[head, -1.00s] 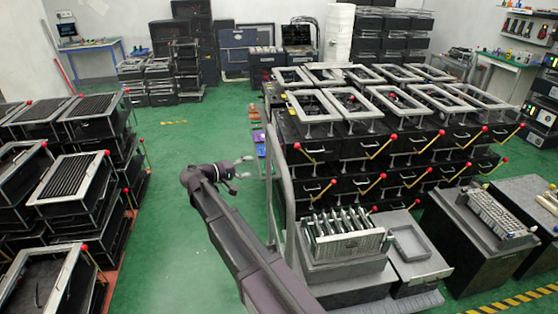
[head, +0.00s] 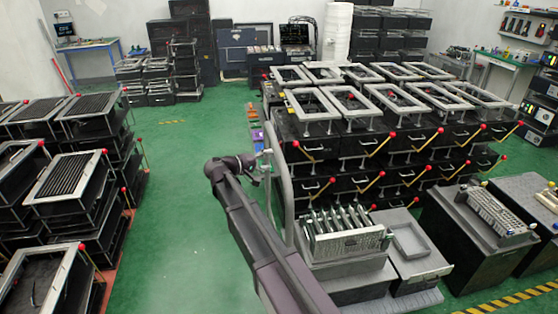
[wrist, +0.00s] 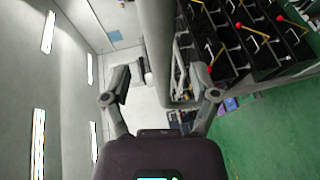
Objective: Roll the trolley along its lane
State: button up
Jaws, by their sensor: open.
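The trolley (head: 385,304) stands at the lower centre right of the head view, a low grey cart bearing a slotted rack and a grey tray box. Its grey tube handle (head: 286,195) rises at the trolley's left end. My gripper (head: 264,163) is just left of the handle's upper part. In the wrist view my gripper (wrist: 168,78) is open, and the handle tube (wrist: 157,45) shows between its two fingers. I cannot tell whether either finger touches the tube. Part of the handle is hidden behind my arm in the head view.
Stacked black drawer units (head: 345,150) with red-tipped yellow levers stand close behind and right of the trolley. Black racks (head: 70,180) line the left side. Green floor (head: 175,220) between them is clear. Yellow-black striped tape (head: 505,302) marks the front right.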

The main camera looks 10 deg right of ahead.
aim_at(280, 157)
jog(key=shift+b+x, duration=0.4)
jog(key=shift+x, duration=2.25)
grip_shut()
